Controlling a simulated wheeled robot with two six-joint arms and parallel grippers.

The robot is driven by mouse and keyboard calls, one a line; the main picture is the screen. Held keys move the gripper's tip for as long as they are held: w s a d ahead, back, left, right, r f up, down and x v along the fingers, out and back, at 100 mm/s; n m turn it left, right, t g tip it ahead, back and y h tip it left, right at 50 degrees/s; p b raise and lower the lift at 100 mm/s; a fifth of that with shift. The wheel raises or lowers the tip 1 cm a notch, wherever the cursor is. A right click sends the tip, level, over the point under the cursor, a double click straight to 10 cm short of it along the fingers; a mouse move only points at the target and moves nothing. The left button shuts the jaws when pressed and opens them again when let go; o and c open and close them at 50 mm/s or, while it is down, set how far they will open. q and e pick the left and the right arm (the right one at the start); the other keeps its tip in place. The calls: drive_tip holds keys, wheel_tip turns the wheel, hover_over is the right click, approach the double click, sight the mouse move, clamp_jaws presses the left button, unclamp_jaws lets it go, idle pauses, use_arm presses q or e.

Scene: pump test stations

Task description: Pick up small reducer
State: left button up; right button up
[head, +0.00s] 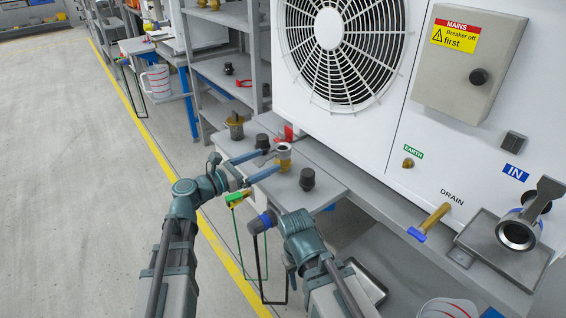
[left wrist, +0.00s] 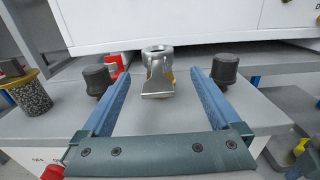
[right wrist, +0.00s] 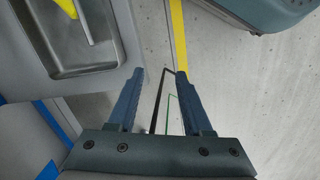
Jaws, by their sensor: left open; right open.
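A small metal fitting that looks like the small reducer (head: 283,152) stands on the grey shelf, with a silver ring top and brass lower down. In the left wrist view the fitting (left wrist: 157,72) shows a flat silver tab toward me. My left gripper (head: 273,160) is open, its blue fingers reaching to either side of the fitting. In the left wrist view gaps show between the fitting and both fingers. My right gripper (right wrist: 160,73) is open and empty, pointing down over the floor beside the shelf.
Black knobs (head: 262,142) (head: 307,179) stand on either side of the fitting. A speckled brass-topped part (left wrist: 28,92) is at left. A larger silver fitting (head: 516,236) sits at the right by the IN port. The white unit (head: 390,130) stands behind.

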sight(276, 154)
use_arm(q)
drive_tip(key=shift+x, duration=2.65)
drive_tip(key=shift+a, duration=0.15)
drive_tip(key=c, duration=1.2)
drive_tip(key=shift+w+r, duration=0.1)
drive_tip(key=shift+r, duration=0.1)
use_arm(e)
drive_tip(key=shift+r, duration=0.2)
